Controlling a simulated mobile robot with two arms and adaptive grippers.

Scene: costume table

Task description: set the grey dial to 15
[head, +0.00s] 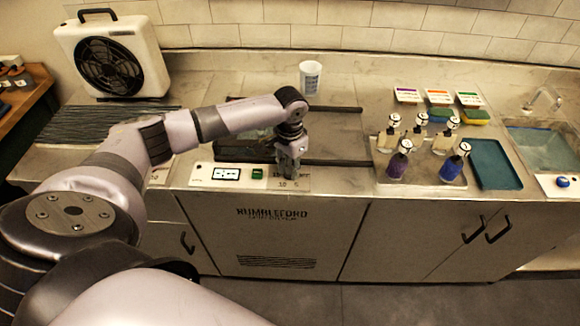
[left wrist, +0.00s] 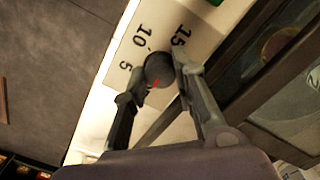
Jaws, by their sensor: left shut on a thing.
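The grey dial (left wrist: 158,68) is a dark round knob on a pale panel (left wrist: 112,88) printed with 5, 10 and 15. In the left wrist view the numbers lie on the far side of the knob. A small red mark shows on the knob's near side; I cannot tell which number the dial is set to. My left gripper (left wrist: 161,70) is shut on the dial, one finger on each side. In the head view my left gripper (head: 289,172) reaches down to the panel at the counter's front edge and hides the dial. My right gripper is not in view.
A display (head: 226,174) and a green button (head: 258,173) sit left of the dial. A white cup (head: 310,77) stands behind. Several bottles, a teal tray (head: 494,164) and a sink (head: 543,148) are to the right. A fan (head: 110,55) stands back left.

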